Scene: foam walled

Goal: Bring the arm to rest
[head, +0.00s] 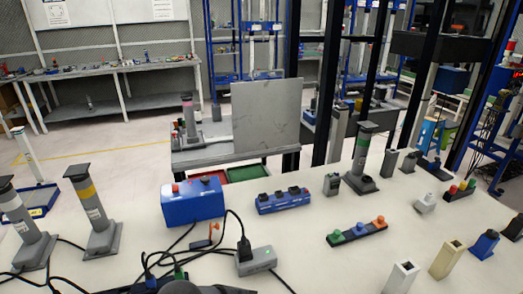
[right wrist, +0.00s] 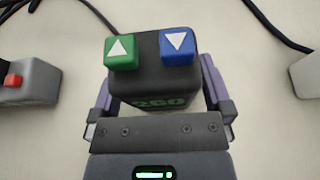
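My right gripper (right wrist: 158,95) is at the bottom of the right wrist view. Its two purple-grey fingers stand on either side of a black control box (right wrist: 155,80). The box carries a green button (right wrist: 121,53) and a blue button (right wrist: 177,47) with white arrows. The fingers are close to the sides of the box; I cannot tell whether they touch it. In the head view a dark part of my right arm shows at the bottom edge, beside the black box (head: 150,284). My left gripper is not in view.
On the white table stand a blue box with a red button (head: 192,202), a blue three-part block (head: 283,200), a grey cabled box (head: 256,260) and a three-button strip (head: 357,232). Grey posts (head: 97,220) stand left. Black cables run around the black box.

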